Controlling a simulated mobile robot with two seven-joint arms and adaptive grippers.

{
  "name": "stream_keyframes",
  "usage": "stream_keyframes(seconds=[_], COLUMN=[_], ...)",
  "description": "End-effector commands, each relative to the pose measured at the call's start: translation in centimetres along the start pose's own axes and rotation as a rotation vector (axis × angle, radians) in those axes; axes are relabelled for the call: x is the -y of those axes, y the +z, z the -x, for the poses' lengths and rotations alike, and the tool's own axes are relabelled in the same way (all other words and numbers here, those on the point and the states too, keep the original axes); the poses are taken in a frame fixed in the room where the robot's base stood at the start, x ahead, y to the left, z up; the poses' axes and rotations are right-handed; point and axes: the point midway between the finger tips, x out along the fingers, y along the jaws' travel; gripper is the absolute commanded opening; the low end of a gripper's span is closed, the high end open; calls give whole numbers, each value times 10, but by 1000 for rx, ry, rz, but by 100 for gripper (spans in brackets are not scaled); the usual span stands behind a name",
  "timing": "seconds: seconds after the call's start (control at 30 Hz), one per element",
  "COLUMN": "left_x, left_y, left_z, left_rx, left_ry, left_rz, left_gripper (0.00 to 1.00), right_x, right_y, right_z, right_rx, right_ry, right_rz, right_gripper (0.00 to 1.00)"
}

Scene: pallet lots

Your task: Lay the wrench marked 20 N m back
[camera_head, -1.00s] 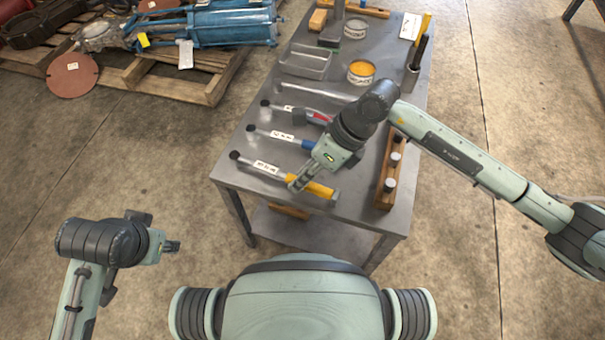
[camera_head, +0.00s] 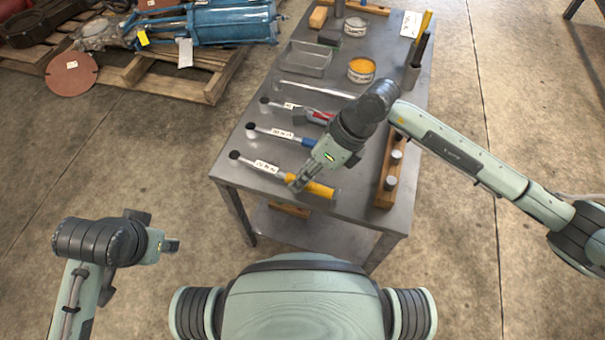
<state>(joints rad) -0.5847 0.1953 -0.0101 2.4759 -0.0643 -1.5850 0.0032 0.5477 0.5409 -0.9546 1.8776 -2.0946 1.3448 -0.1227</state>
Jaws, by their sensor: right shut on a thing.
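Three torque wrenches lie in a row across the grey metal bench. The yellow-handled wrench (camera_head: 320,190) is nearest me, then the blue-handled wrench (camera_head: 272,133), then the red-handled wrench (camera_head: 318,117). Each has a white label on its shaft; the print is too small to read surely. My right gripper (camera_head: 297,186) is shut on the yellow-handled wrench, beside its grip. This wrench is at or very near the bench top, roughly parallel to the blue one; I cannot tell if it touches. My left gripper (camera_head: 172,246) is off the bench at lower left, holding nothing visible.
The bench (camera_head: 350,208) also bears a wooden block with sockets (camera_head: 388,180), an orange-filled tin (camera_head: 361,71), a metal tray (camera_head: 306,58) and a holder with upright tools (camera_head: 411,75). A pallet with a blue cylinder (camera_head: 235,22) stands at back left.

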Motion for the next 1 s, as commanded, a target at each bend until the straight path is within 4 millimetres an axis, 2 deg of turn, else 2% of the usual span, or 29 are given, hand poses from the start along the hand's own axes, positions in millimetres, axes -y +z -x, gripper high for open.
stream_keyframes(seconds=[0.07,0.1,0.27,0.53,0.67,0.77,1.0], left_x=[0,0,0,0,0,0,0], left_y=[0,0,0,0,0,0,0], left_z=[0,0,0,0,0,0,0], left_rx=[0,0,0,0,0,0,0], left_ry=[0,0,0,0,0,0,0], left_rz=[0,0,0,0,0,0,0], left_gripper=[40,40,40,40,40,40,40], right_x=[0,0,0,0,1,2,1], right_y=[1,1,1,-1,0,0,0], right_z=[1,1,1,0,8,24,76], right_rx=[3,3,2,-2,-1,0,1], right_ry=[-1,-1,-1,0,-2,-5,-5], right_rz=[1,1,1,0,0,2,3], right_gripper=[0,23,42,42,42,42,42])
